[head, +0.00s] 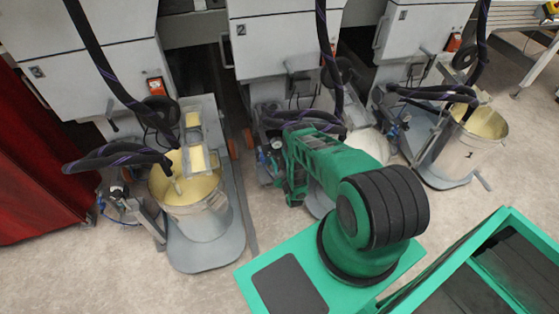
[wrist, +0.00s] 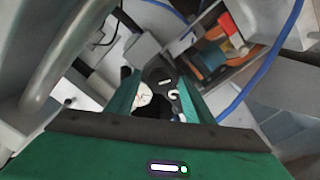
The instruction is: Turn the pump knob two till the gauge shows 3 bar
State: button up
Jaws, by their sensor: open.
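My gripper (wrist: 158,96) is open in the wrist view, with one green finger on each side of a dark round part (wrist: 160,76) that looks like the pump knob and carries a white mark. A white gauge face (wrist: 143,93) shows beside it, partly covered; its needle and reading are too small to tell. I cannot tell whether the fingers touch the knob. In the head view, my green arm hides most of the middle pump, in front of the machine marked 2 (head: 241,30). A small pale gauge (head: 276,143) shows left of my arm there.
Blue hoses (wrist: 265,68) and a grey pipe (wrist: 68,60) run close around my gripper. A pail of cream liquid (head: 200,205) stands on a platform at left, another pail (head: 462,150) at right. Black hoses hang from above. The front-left floor is clear.

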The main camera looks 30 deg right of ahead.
jog(key=c, duration=1.1)
jog(key=shift+o, duration=0.2)
jog(key=shift+m, duration=0.3)
jog(key=m, duration=1.2)
jog(key=o, duration=1.1)
jog(key=shift+c, duration=0.2)
